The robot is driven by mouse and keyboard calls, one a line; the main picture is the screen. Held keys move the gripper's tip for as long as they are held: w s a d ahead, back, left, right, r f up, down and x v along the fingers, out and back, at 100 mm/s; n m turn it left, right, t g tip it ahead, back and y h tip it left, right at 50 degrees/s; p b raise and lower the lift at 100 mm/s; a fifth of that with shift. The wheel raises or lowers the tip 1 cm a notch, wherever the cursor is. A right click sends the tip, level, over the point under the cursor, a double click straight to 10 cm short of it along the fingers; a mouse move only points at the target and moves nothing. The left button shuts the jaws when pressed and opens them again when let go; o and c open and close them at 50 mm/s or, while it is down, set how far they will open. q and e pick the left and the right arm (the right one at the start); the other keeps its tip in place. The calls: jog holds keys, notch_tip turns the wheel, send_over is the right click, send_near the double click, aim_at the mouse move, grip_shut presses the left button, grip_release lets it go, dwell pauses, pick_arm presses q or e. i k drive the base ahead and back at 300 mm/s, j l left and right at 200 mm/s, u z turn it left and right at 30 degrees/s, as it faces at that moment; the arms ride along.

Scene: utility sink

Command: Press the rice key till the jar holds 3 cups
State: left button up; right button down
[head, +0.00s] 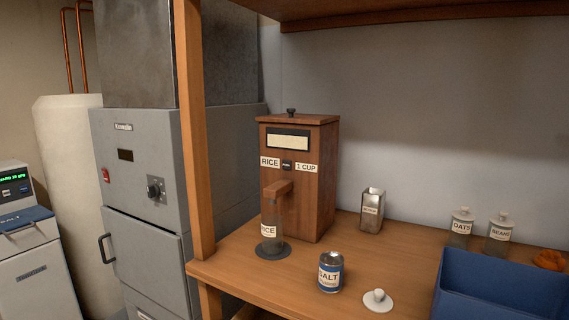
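The rice dispenser (323,195) is a brown wooden box with a dark knob on its lid, standing on the wooden shelf. Its small dark rice key (287,165) sits between a "RICE" label and a "1 CUP" label. A wooden spout (278,188) juts out below the key. A clear jar (268,230) labelled "RICE" stands upright under the spout on a dark round base (272,252). I cannot tell how much rice the jar holds. Neither of my grippers is in view.
A blue "SALT" tin (331,272) and a white knobbed lid (378,300) are in front. A metal canister (371,211) stands right of the dispenser. "OATS" (461,228) and "BEANS" (499,232) jars stand behind a blue bin (500,285). A wooden post (192,130) rises at left.

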aim_at(286, 165)
jog(key=i+j+z, duration=0.2)
jog(key=i+j, duration=0.15)
jog(key=j, duration=0.3)
jog(key=i+j+z, duration=0.1)
jog(key=j, duration=0.2)
jog(key=i+j, duration=0.2)
jog(key=j, duration=0.15)
jog(key=i+j+z, duration=0.15)
jog(key=j, duration=0.2)
